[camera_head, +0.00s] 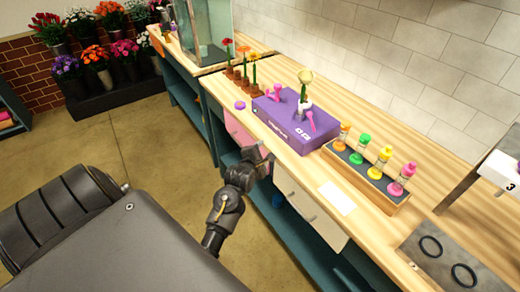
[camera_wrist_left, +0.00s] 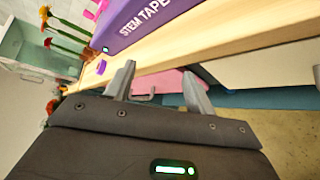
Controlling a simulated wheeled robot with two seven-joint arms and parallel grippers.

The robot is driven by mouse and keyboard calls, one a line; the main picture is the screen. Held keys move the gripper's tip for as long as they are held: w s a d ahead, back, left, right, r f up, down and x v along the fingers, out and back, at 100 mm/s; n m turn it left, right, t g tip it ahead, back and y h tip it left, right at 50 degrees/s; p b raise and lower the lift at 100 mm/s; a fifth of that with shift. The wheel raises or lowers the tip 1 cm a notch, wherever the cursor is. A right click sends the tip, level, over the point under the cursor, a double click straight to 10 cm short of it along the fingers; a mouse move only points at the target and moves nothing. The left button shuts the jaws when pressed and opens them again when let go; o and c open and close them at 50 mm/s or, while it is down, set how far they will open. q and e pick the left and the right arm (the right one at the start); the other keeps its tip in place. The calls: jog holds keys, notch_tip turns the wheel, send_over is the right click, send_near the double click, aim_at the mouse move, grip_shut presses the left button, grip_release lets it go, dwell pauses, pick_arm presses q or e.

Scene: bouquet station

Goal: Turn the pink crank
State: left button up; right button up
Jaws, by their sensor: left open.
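A purple box (camera_head: 285,128) labelled STEM TAPE stands on the wooden counter; its lower part shows at the top of the left wrist view (camera_wrist_left: 140,22). A pink piece shows at the top edge of the left wrist view (camera_wrist_left: 95,10), cut off by the frame. My left gripper (camera_head: 264,158) is at the counter's front edge, in front of the box and apart from it. Its fingers (camera_wrist_left: 157,88) are open with nothing between them. My right gripper is not in view.
A small purple piece (camera_head: 240,105) lies left of the box. Potted flowers (camera_head: 240,75) stand behind it. A wooden rack (camera_head: 365,182) with several coloured bottles stands to the right. A white card (camera_head: 337,198) lies near the front edge. A pink drawer front (camera_head: 238,130) is below the counter.

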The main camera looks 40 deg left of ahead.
pick_arm(q)
jog(key=shift+s+d+f+m, duration=0.2)
jog(key=shift+f+m, duration=0.1)
jog(key=shift+f, duration=0.1)
